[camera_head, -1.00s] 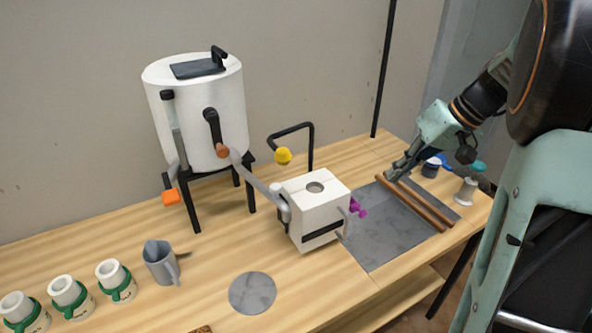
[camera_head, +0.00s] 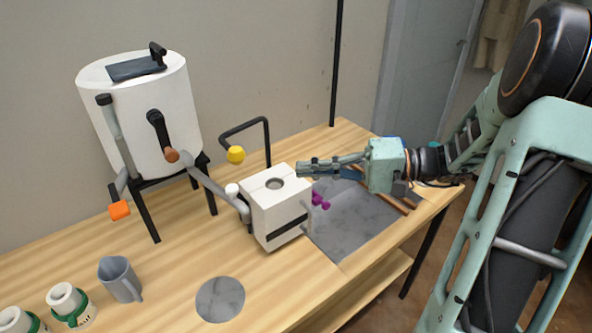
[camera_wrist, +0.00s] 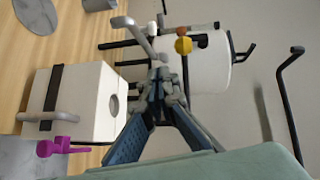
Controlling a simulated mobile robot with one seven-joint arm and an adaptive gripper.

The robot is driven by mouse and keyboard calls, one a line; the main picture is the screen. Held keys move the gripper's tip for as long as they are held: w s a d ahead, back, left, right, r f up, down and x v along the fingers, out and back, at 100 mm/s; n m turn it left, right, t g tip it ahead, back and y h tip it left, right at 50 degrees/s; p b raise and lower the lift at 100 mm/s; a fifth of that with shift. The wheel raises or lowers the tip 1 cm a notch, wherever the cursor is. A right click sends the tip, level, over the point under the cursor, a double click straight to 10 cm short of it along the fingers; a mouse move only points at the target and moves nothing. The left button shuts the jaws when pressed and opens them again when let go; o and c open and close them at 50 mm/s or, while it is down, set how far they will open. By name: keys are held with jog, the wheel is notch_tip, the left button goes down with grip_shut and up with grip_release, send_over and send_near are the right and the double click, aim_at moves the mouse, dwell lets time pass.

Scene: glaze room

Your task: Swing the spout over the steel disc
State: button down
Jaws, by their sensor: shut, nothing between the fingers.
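The grey spout (camera_head: 210,182) runs from the white tank (camera_head: 165,115) down to the right. Its bent end hangs beside the left side of the white box, with a white knob near it. In the wrist view the spout (camera_wrist: 145,42) lies beyond my fingertips. The steel disc (camera_head: 220,299) lies flat on the table, in front of the spout's end and to its left, with nothing over it. It also shows at the top left of the wrist view (camera_wrist: 35,15). My gripper (camera_head: 303,168) is shut and empty, near the box's upper right edge, apart from the spout.
The white box (camera_head: 276,215) stands between my gripper and the spout. A bent black rod rises behind it, near a yellow ball (camera_head: 235,155). A grey jug (camera_head: 120,279) and white green-banded cups (camera_head: 70,305) stand at left. A grey slab (camera_head: 350,232) lies at right.

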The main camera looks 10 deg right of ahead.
jog(key=a+f+p, duration=0.1)
jog(key=a, duration=1)
jog(key=shift+f, duration=0.35)
jog(key=shift+s+a, duration=0.15)
jog(key=shift+s, duration=0.1)
